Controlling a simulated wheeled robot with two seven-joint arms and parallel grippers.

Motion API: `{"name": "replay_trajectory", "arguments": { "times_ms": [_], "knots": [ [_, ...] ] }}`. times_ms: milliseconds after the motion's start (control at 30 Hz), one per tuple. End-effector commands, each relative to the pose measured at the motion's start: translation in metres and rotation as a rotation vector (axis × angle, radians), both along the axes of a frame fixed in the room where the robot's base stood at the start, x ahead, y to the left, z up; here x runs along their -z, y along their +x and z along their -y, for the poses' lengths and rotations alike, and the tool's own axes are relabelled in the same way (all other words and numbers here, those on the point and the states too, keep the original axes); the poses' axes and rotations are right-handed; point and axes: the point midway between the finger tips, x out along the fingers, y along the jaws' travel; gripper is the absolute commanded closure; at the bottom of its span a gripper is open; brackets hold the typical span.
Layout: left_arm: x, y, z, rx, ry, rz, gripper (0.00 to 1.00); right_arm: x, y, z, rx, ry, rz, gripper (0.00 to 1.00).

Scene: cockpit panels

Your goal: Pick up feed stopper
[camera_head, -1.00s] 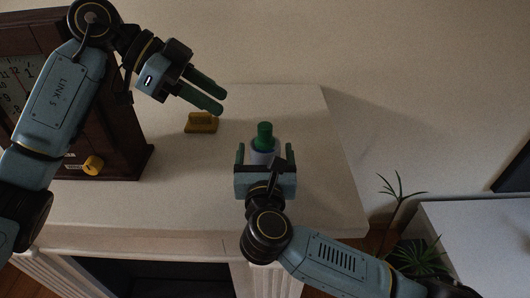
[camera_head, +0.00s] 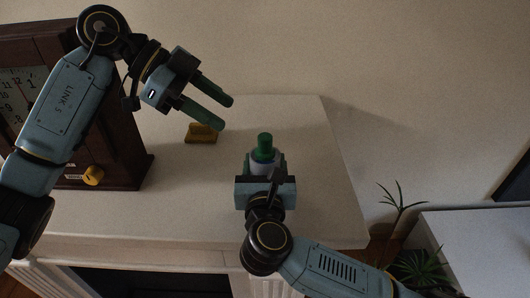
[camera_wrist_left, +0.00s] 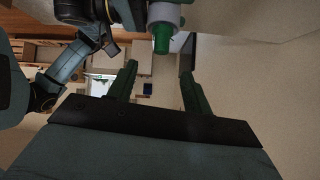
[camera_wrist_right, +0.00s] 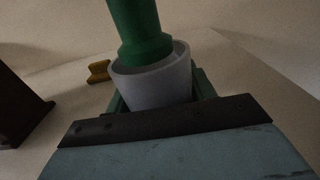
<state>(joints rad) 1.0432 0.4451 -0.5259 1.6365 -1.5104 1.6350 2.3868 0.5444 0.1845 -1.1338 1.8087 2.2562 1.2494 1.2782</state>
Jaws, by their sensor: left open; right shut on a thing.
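The feed stopper looks to be the green piece (camera_head: 264,146) standing in the top of a pale grey cup (camera_head: 262,168). In the right wrist view the green piece (camera_wrist_right: 140,30) rises out of the cup (camera_wrist_right: 155,82). My right gripper (camera_head: 265,172) is shut on the cup, over the mantel top. My left gripper (camera_head: 227,114) is open and empty, up and to the left of the green piece. In the left wrist view the green piece (camera_wrist_left: 162,40) shows beyond the open fingers (camera_wrist_left: 158,72), apart from them.
A small yellow block (camera_head: 202,133) lies on the pale mantel top (camera_head: 315,190), below my left fingers. A dark wooden clock (camera_head: 110,140) with a yellow knob (camera_head: 93,175) stands at the left. The mantel's right side is clear. Plants (camera_head: 400,205) stand beyond its right edge.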

Motion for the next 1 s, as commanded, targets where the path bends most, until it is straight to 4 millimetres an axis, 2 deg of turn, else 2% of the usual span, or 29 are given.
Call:
{"name": "replay_trajectory", "arguments": {
  "times_ms": [500,1000],
  "knots": [
    [-0.012,-0.009,0.047,0.793,0.087,0.692,0.5,0.0,0.0,0.0,-0.001,0.0,0.0,0.75],
    [-0.02,-0.016,0.077,1.654,0.066,1.279,0.5,0.0,0.0,0.0,0.0,0.0,0.0,0.75]
  ]
}}
